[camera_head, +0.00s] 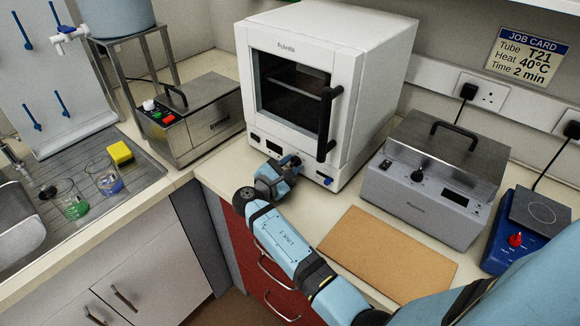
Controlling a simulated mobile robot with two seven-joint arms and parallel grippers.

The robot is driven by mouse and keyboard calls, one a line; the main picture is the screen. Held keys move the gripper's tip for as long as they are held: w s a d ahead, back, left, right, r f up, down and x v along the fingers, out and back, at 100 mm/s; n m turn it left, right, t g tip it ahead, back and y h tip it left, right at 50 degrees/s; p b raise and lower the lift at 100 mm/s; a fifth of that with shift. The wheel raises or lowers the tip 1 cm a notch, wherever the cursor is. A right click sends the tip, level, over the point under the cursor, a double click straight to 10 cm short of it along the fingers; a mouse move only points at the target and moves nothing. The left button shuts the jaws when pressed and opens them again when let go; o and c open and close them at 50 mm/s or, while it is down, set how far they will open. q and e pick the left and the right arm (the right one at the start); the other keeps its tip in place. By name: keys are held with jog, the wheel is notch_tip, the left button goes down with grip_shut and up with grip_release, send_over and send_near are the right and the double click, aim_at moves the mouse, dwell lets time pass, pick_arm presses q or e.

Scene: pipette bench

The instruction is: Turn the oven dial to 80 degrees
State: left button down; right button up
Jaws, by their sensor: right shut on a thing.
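The white oven (353,103) stands at the back of the bench, its dark glass door closed. Its lower front strip carries small dark displays and a blue part near the right end. My right gripper (292,161) is at the middle of this strip, at the front of the oven. It is shut on the oven dial, which the fingers mostly hide. The dial's pointer and any degree marks cannot be read. My left gripper is not in view.
A grey steel bath (433,199) stands right of the oven, a steel box with coloured buttons (195,122) left of it. A tan board (388,256) lies in front. A job card (527,56) reads T21, 40°C, 2 min. Beakers stand on the left drainer.

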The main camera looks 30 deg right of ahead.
jog(key=m+b, duration=0.2)
jog(key=m, duration=0.1)
jog(key=shift+f, duration=0.15)
jog(key=m+b, duration=0.2)
jog(key=m, duration=0.1)
jog(key=shift+b, duration=0.3)
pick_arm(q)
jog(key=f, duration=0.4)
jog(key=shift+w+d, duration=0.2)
pick_arm(e)
jog(key=shift+m, duration=0.3)
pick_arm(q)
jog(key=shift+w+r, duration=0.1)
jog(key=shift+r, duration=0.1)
pick_arm(e)
jog(key=shift+r, duration=0.2)
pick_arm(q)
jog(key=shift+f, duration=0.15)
pick_arm(e)
jog(key=o, duration=0.9)
jog(key=shift+w, duration=0.1)
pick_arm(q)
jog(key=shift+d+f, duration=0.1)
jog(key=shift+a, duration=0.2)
